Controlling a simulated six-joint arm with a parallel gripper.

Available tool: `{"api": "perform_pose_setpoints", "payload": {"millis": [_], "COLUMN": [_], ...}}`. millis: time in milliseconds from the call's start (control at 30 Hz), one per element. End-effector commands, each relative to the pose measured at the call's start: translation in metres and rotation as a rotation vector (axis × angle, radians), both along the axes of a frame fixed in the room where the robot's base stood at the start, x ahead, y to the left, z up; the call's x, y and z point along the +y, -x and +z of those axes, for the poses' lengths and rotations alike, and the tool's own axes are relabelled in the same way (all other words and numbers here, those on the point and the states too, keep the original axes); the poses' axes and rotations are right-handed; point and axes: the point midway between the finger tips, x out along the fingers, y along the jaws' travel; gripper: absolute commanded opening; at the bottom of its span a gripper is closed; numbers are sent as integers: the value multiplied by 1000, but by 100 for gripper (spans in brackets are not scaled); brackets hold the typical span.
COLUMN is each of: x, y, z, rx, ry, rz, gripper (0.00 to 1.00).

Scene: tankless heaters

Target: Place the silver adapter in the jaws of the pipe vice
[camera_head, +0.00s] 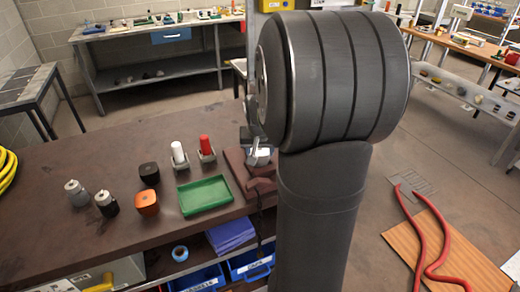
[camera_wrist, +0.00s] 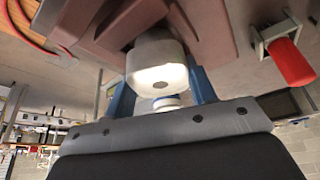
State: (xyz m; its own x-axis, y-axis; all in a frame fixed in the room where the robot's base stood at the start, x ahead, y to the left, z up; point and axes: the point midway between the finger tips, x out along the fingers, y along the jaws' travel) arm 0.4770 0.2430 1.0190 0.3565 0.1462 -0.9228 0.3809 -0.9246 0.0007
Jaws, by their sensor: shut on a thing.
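The silver adapter (camera_wrist: 157,62) is a pale, rounded block with a small dark hole and a narrower ringed end. My gripper (camera_wrist: 161,88) is shut on it, with a blue finger on each side. The maroon pipe vice (camera_wrist: 218,22) is right behind the adapter in the wrist view. The adapter's far end overlaps the vice jaws; I cannot tell whether it is seated between them. In the head view the adapter (camera_head: 260,157) shows at the top of the vice (camera_head: 241,176), and my arm hides part of both and most of the gripper.
A green tray (camera_head: 204,195) lies left of the vice. A red cylinder (camera_head: 205,144) and a white cylinder (camera_head: 178,150) stand in holders behind the tray. Orange (camera_head: 147,203) and black (camera_head: 149,173) pieces and two bottles (camera_head: 77,193) stand farther left.

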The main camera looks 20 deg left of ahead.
Motion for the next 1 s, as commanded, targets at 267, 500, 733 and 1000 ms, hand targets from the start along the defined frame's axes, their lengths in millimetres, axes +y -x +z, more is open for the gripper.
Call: {"api": "perform_pose_setpoints", "payload": {"millis": [267,500,733,1000], "x": [0,0,0,0], "y": [0,-1,0,0], "z": [-2,-7,-12,-11], "rx": [-2,-2,-1,-1], "ry": [-1,-1,0,0], "rz": [0,0,0,0], "gripper": [13,13,13,76]}}
